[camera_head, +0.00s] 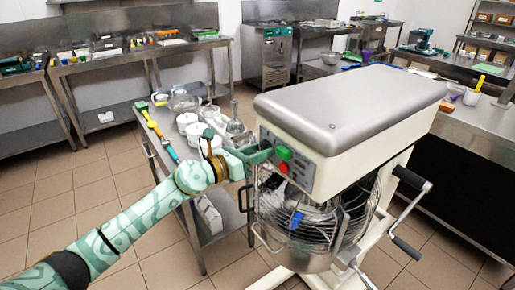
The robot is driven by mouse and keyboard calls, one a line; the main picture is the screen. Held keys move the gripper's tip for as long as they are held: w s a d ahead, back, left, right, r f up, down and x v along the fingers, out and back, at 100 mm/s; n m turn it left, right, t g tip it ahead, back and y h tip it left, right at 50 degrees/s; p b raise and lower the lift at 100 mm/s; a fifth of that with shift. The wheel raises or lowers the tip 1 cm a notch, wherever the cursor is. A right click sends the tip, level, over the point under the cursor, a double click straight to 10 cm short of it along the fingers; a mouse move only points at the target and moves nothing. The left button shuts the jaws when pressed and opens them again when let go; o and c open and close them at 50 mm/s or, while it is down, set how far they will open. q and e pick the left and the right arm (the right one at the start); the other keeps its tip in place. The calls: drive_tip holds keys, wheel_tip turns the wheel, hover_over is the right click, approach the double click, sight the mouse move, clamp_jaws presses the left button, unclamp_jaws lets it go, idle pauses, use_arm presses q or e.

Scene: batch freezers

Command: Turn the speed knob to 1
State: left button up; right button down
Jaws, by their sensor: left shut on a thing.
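The mixer (345,108) stands right of centre, with a grey cover and a control panel (300,167) on its left-facing end. A green button (284,153) and a red button (283,168) show on the panel. My left gripper (262,153) is at the panel's left side, beside the green button, shut on the speed knob. The knob is mostly hidden by the fingers, and its setting cannot be read. My right gripper is out of view.
Below the panel are a wire guard (345,215) and bowl. A crank handle (405,225) sticks out on the right. A steel cart (168,150) with white tubs and utensils stands close behind my left arm. Tiled floor is open at the left.

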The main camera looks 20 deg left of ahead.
use_arm(q)
drive_tip(key=n+p, duration=0.2)
drive_tip(key=n, duration=0.2)
drive_tip(key=shift+r+p, duration=0.15)
drive_tip(key=shift+p, duration=0.2)
drive_tip(key=shift+n+p, duration=0.6)
drive_tip(key=shift+n, duration=0.6)
drive_tip(key=o, duration=0.8)
